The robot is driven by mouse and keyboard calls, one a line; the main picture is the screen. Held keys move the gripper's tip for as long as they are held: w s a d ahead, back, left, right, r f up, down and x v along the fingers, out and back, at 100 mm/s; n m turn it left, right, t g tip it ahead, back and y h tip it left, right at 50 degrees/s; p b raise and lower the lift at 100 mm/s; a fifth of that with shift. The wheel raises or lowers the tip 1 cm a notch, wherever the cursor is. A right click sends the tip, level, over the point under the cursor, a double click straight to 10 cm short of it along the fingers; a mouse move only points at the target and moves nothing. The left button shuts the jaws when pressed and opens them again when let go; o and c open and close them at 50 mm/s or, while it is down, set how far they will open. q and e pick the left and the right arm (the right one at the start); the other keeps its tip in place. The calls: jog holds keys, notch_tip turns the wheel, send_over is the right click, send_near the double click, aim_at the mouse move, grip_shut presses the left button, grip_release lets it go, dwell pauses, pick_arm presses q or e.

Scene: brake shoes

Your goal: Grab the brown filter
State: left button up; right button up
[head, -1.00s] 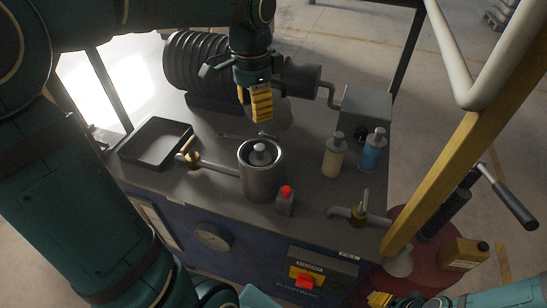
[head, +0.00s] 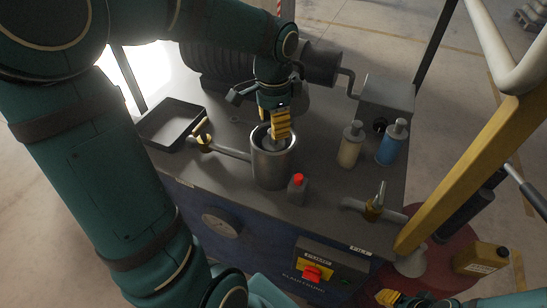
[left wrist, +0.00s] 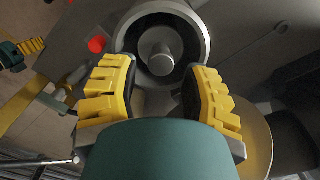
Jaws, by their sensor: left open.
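A metal canister (head: 271,168) stands open-topped on the bench; a grey rounded post (left wrist: 160,58) shows inside it in the left wrist view. My left gripper (head: 281,130) is just over its mouth, pointing down. In the left wrist view its yellow fingers (left wrist: 161,95) are apart, with nothing seen between them. A tan round thing (left wrist: 258,143) lies partly hidden beside the right finger there; I cannot tell whether it is the brown filter. No clearly brown filter shows in the head view. My right gripper (head: 386,297) is partly in view at the bottom edge.
A black tray (head: 171,122) lies left of the canister. A red-capped block (head: 297,188) stands close at its right front. A cream bottle (head: 351,146) and a blue bottle (head: 392,143) stand farther right. Valves with pipes and a yellow post (head: 470,175) flank the bench.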

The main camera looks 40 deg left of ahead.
aim_at(268, 145)
pick_arm(q)
notch_tip(268, 145, down, 4)
jog(key=shift+r+b, duration=0.2)
jog(key=shift+b, duration=0.25)
grip_shut()
